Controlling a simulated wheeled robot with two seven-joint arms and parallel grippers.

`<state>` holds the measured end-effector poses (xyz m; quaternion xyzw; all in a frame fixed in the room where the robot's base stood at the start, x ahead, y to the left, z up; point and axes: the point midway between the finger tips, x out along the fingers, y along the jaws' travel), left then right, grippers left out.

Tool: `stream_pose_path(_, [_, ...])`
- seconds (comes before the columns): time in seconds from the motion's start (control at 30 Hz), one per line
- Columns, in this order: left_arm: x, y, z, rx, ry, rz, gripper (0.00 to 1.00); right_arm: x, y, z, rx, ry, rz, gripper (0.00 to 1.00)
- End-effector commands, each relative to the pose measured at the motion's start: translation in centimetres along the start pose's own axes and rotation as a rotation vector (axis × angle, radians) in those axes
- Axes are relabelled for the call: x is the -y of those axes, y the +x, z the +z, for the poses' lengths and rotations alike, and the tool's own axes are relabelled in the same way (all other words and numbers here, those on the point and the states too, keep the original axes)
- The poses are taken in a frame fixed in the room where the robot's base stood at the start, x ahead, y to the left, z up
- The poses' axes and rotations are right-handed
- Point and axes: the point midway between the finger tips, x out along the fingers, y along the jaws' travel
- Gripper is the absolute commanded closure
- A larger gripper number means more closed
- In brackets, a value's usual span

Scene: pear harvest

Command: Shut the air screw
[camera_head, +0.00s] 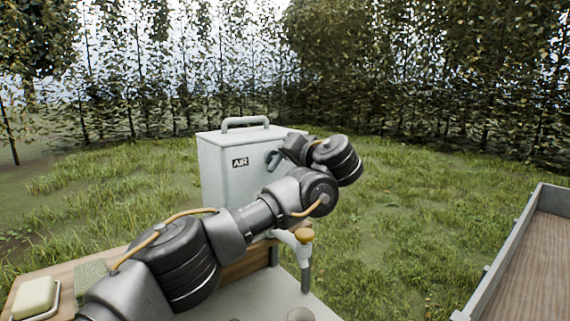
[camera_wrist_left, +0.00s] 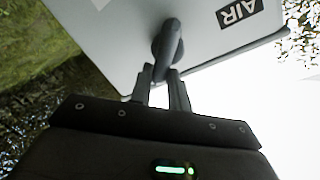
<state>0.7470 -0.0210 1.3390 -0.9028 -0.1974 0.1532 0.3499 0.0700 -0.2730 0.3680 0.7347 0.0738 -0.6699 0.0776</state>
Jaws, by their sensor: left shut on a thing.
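The pale grey box (camera_head: 228,170) with the AIR label (camera_head: 240,162) and a top handle stands on the wooden bench. In the head view my arm crosses in front of the box, and the fingers are mostly hidden behind the wrist. My right gripper is out of view.
A white tap-like fitting with an orange-brown knob (camera_head: 304,235) stands below my arm. A pale yellow block (camera_head: 34,297) sits in a dish at the bench's left. A wooden-floored trailer or crate (camera_head: 545,190) is at the right. Grass lies between.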

Motion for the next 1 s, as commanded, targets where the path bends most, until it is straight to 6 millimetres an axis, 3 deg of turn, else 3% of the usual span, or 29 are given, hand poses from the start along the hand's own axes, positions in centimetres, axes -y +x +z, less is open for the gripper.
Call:
stream_pose_path(0.23, [-0.6,0.0,-0.1,0.045,0.228,0.0,1.0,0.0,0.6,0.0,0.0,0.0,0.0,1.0])
stream_pose_path(0.6, [-1.2,0.2,-0.1,0.109,0.546,0.0,1.0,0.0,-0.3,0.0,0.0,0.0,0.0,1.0])
stream_pose_path(1.0, [-1.6,0.3,0.2,0.148,0.746,0.0,1.0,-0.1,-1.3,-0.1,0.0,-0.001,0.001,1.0])
